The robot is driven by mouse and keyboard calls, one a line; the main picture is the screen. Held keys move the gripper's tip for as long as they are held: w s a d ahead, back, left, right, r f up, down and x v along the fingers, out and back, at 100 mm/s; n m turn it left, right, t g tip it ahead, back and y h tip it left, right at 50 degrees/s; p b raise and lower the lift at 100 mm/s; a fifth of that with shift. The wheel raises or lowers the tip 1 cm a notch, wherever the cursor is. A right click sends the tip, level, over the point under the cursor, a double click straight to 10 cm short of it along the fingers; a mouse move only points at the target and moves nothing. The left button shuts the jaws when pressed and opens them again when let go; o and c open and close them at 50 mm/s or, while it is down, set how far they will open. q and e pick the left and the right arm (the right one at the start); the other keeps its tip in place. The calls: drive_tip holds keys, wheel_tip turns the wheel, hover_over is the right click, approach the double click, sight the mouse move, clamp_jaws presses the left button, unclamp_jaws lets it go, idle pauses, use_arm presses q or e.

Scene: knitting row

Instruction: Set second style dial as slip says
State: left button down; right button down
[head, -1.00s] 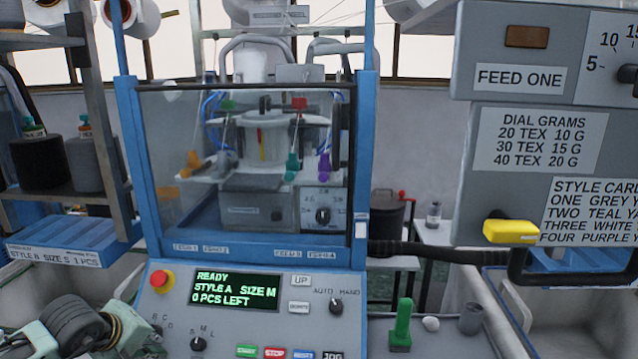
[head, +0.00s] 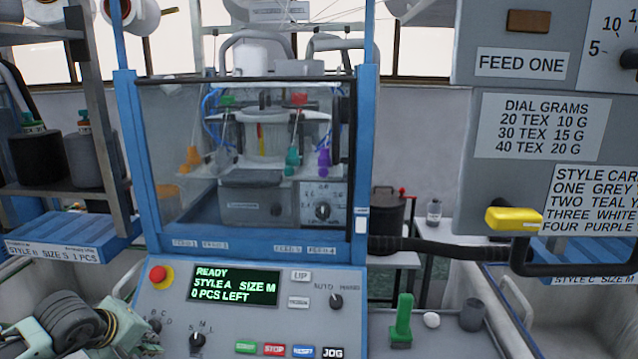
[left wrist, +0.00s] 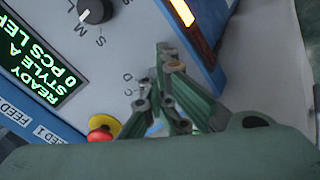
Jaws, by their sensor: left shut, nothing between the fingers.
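The control panel (head: 225,325) slopes below the machine window. Its green screen (head: 235,285) reads READY, STYLE A, SIZE M, 0 PCS LEFT. A style dial is marked with letters such as B, C and D (head: 160,322); its knob is hidden by my left gripper. The size dial (head: 197,341) with S, M and L is to its right; it also shows in the left wrist view (left wrist: 94,10). My left gripper (head: 150,340) is shut and empty, its fingers (left wrist: 158,85) at the style letters; contact cannot be told. A slip (head: 55,248) on the left blue box reads STYLE B SIZE S 1 PCS.
A red stop button (head: 158,274) on yellow sits just above the style letters. START, STOP, RESET and JOG buttons line the panel's lower edge. A yellow-handled lever (head: 513,219) and style card are at right. A green handle (head: 402,320) stands on the right surface.

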use_arm(q)
drive_tip(key=shift+s+a+f+b, duration=0.1)
drive_tip(key=shift+b, duration=0.35)
drive_tip(key=shift+s+a+r, duration=0.1)
drive_tip(key=shift+s+r, duration=0.15)
drive_tip(key=shift+r, duration=0.1)
drive_tip(key=p+v, duration=0.1)
drive_tip(key=v, duration=0.4)
drive_tip(key=shift+s+d+p, duration=0.15)
drive_tip(key=shift+d+p, duration=0.05)
drive_tip(key=shift+p, duration=0.15)
